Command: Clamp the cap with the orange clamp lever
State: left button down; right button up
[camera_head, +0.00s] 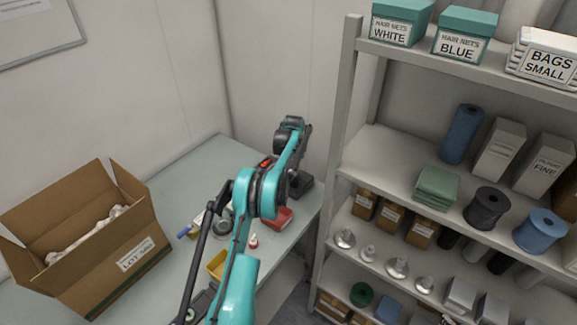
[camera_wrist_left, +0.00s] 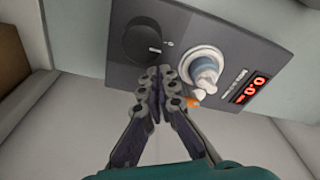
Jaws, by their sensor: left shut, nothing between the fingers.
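In the left wrist view a dark grey device (camera_wrist_left: 170,75) carries a black knob (camera_wrist_left: 142,42), a red lit display and a white cap (camera_wrist_left: 205,68) with a blue-grey band. The orange clamp lever (camera_wrist_left: 193,102) shows only as a small orange tip below the cap, just right of my fingers; the rest of it is hidden or too small to tell. My left gripper (camera_wrist_left: 158,76) is shut and empty, its fingertips in front of the device between knob and cap. Whether it touches the lever, I cannot tell. In the head view my arm hides the gripper and cap.
An open cardboard box (camera_head: 125,262) stands on the left of the table. A red tray (camera_head: 280,219), a small white bottle (camera_head: 253,241) and a yellow container (camera_head: 217,266) lie near my arm. A loaded shelf rack (camera_head: 350,80) stands close on the right.

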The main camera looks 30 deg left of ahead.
pick_arm(q)
jog(key=shift+w+d, duration=0.2)
jog(key=shift+w, duration=0.35)
jog(key=shift+w, duration=0.6)
dwell(0.3)
